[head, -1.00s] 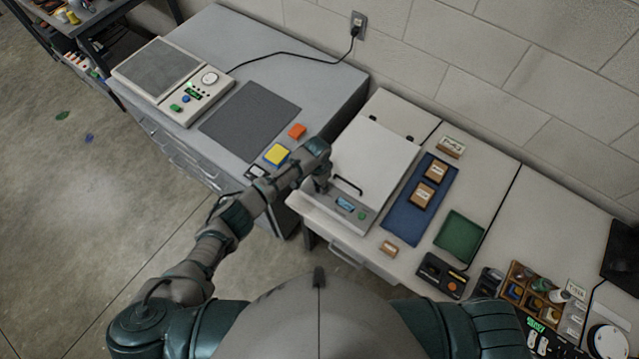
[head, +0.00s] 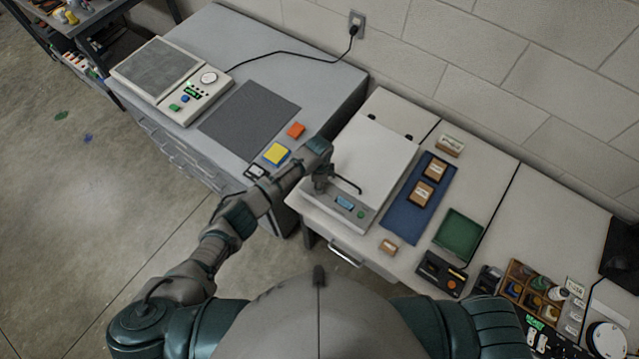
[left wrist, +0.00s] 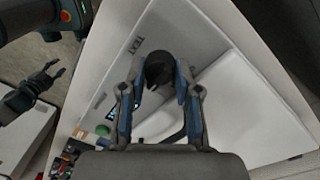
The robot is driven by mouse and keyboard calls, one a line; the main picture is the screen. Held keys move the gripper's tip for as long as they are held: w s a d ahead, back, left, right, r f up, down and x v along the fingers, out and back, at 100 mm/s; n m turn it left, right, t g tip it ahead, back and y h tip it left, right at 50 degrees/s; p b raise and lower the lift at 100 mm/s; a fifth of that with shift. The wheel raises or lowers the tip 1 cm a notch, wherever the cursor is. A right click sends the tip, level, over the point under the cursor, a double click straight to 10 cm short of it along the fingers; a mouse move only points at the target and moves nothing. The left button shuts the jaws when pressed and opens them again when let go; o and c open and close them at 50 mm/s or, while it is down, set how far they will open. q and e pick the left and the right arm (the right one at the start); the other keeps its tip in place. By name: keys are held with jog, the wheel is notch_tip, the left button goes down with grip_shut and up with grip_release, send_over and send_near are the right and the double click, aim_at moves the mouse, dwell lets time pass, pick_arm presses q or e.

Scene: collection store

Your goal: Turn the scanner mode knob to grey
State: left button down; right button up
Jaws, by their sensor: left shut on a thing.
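The flatbed scanner (head: 373,160) stands on the light bench with its pale lid down. Its front panel carries a small display (head: 345,203) and a green button (head: 361,214). My left gripper (head: 322,186) is at the left end of this panel and hides the mode knob in the head view. In the left wrist view the dark round mode knob (left wrist: 159,68) sits between the fingertips of my left gripper, which is shut on it. The word TEXT shows beside it; a grey mark cannot be made out. My right gripper (left wrist: 46,78) shows small in that view, its fingers apart.
A black lid handle (head: 347,186) is close to the right of my left gripper. Yellow (head: 276,153) and orange (head: 296,130) blocks lie on the grey cabinet to the left.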

dwell(0.4)
pick_arm(q)
jog(key=c, duration=0.9)
grip_release()
jog(key=shift+w, duration=0.1)
jog(key=shift+o, duration=0.4)
